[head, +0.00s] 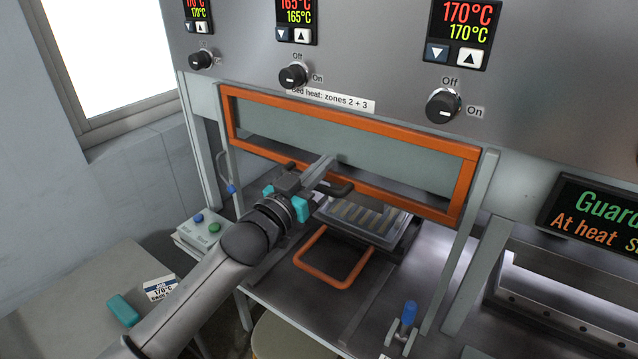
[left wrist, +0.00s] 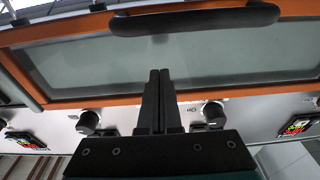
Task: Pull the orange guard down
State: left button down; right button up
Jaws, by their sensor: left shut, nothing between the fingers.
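The orange guard (head: 420,142) is a framed clear pane across the press opening, below the control panel. Its lower rail is raised, with an open gap beneath it. A black bar handle (head: 340,189) sits on the lower rail, partly hidden by my gripper. My left gripper (head: 330,161) is shut and empty in front of the pane, at the handle. In the left wrist view its closed fingertips (left wrist: 160,72) point at the pane, and the handle (left wrist: 195,19) lies beyond them near the picture's top, apart from them in the picture. My right gripper is out of view.
A tray (head: 365,216) with several slots sits under the guard, with an orange loop handle (head: 335,282) in front. A blue-tipped clamp (head: 408,313) stands at the front right. A button box (head: 201,232) is at the left. Knobs and temperature displays are above.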

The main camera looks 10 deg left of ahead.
pick_arm(q)
jog(key=f, duration=0.2)
jog(key=s+f, duration=0.1)
jog(key=f, duration=0.1)
jog(key=shift+a, duration=0.1)
notch_tip(320, 180, down, 28)
jog(key=b, duration=1.9)
jog(key=shift+b, duration=0.35)
jog(key=shift+r, duration=0.1)
notch_tip(320, 180, up, 4)
jog(key=p, duration=0.3)
jog(key=p+v, duration=0.1)
jog(key=v, duration=0.8)
